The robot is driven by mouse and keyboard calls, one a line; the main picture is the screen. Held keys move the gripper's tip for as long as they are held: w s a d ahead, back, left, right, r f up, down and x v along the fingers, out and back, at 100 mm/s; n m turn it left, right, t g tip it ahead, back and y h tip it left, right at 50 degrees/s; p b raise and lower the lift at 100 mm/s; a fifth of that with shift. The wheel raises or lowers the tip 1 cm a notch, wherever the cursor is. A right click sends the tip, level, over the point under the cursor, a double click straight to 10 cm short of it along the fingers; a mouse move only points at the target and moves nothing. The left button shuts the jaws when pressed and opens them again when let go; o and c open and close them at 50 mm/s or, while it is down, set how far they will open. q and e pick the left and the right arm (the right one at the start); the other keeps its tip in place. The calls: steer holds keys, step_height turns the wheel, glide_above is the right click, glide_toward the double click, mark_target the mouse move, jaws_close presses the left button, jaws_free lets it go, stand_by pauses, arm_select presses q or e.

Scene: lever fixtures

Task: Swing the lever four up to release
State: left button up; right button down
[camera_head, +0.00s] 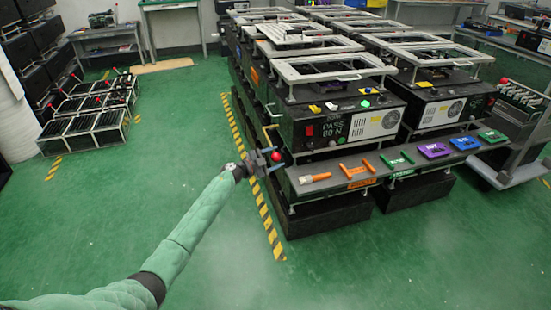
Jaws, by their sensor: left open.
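My left arm reaches in from the bottom left, and its dark left gripper (269,160) is at the left end of the front fixture. A round red knob (277,157), which looks like a lever's end, shows at the gripper's fingertips. The gripper is open; I cannot tell whether it touches the knob. The lever's shaft is hidden or too small to make out, and I see no number on it. My right gripper is not in view.
A long grey shelf (330,188) with orange, green, purple and blue parts runs right of the gripper. Black fixture boxes (345,128) with grey frames stand behind it. Black crates (95,121) stand at left. The green floor (110,215) at left is clear.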

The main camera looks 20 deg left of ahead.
arm_select(q)
steer(key=shift+w+d, duration=0.2)
jaws_close()
steer(key=shift+r, duration=0.1)
